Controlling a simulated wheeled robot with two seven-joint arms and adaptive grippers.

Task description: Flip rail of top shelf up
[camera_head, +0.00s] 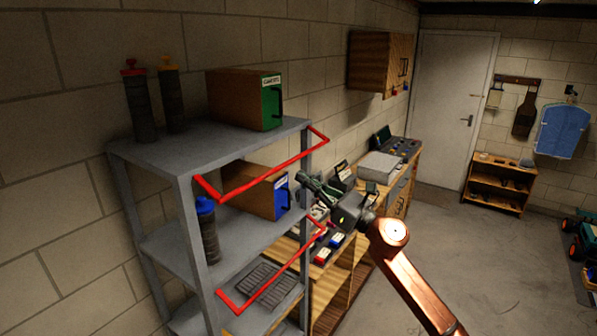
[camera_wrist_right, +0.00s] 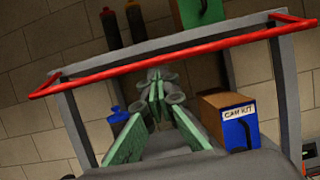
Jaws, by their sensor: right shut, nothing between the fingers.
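The grey shelf unit (camera_head: 158,152) stands against the left wall. My left gripper is not in view.
A lower red rail (camera_head: 272,273) juts from the middle shelf. A green-fronted case (camera_head: 240,98) and two dark bottles stand on top. A blue-fronted case (camera_head: 258,190) and a blue-capped bottle (camera_head: 208,232) sit below.

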